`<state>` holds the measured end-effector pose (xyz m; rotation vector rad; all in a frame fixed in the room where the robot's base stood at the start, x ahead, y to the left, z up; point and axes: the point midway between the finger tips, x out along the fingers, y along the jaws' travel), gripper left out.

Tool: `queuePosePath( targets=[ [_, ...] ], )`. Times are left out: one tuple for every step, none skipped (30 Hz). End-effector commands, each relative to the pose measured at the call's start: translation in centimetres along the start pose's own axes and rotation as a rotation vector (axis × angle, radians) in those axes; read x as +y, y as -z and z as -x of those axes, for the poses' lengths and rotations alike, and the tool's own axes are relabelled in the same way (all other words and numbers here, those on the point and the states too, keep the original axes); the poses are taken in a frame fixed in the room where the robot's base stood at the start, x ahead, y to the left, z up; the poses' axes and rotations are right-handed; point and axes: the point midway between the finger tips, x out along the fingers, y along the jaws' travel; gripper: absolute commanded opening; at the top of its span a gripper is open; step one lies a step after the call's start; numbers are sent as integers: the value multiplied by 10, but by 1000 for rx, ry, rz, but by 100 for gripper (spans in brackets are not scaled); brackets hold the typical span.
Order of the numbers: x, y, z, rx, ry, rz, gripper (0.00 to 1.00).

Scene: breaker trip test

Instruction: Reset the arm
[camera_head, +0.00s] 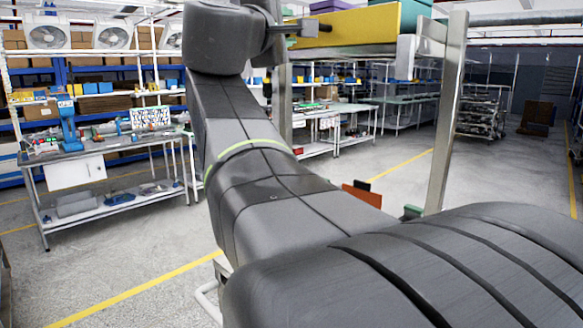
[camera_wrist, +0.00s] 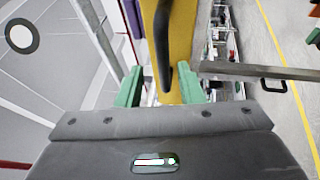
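My arm fills the middle of the head view and reaches up to the top, where its wrist is beside a yellow panel (camera_head: 350,27). My gripper (camera_wrist: 160,86) shows in the wrist view as two green fingers standing well apart, with nothing clamped between them. The yellow panel (camera_wrist: 183,50) runs lengthwise beyond and between the fingers. A dark curved bar (camera_wrist: 163,45) lies in front of the panel, its near end between the fingertips. I cannot tell whether it touches them. The fingertips are not clear in the head view.
A metal post (camera_head: 446,110) stands right of my arm. A workbench (camera_head: 105,150) with a blue tool stands at left, with stocked shelves behind. An orange-red panel (camera_head: 362,195) shows low behind my arm. Grey floor (camera_head: 500,190) with yellow lines is open at right.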

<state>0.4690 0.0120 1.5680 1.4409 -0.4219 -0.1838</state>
Motion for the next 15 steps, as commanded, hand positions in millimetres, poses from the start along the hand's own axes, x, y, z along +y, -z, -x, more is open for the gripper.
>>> queuePosePath(
  targets=[
    [1, -1, -8, -4, 2, 1, 34],
    [0, -1, -12, -3, 2, 1, 34],
    [0, -1, -16, -3, 2, 1, 34],
    [1, 0, -19, -3, 2, 0, 34],
    [1, -1, -22, -3, 2, 0, 34],
    [0, -1, -25, -2, 2, 0, 34],
    [0, 0, -28, -1, 2, 0, 34],
    [0, 0, -29, -1, 2, 0, 34],
    [0, 0, -31, -1, 2, 0, 34],
    [0, 0, -32, -1, 2, 0, 34],
    [0, 0, -33, -1, 2, 0, 34],
    [-1, 0, -34, -1, 2, 0, 34],
    [-1, 0, -34, 0, 2, 0, 34],
    [-1, 0, -34, 0, 2, 0, 34],
    [-1, 0, -34, 0, 1, 0, 34]
  ],
)
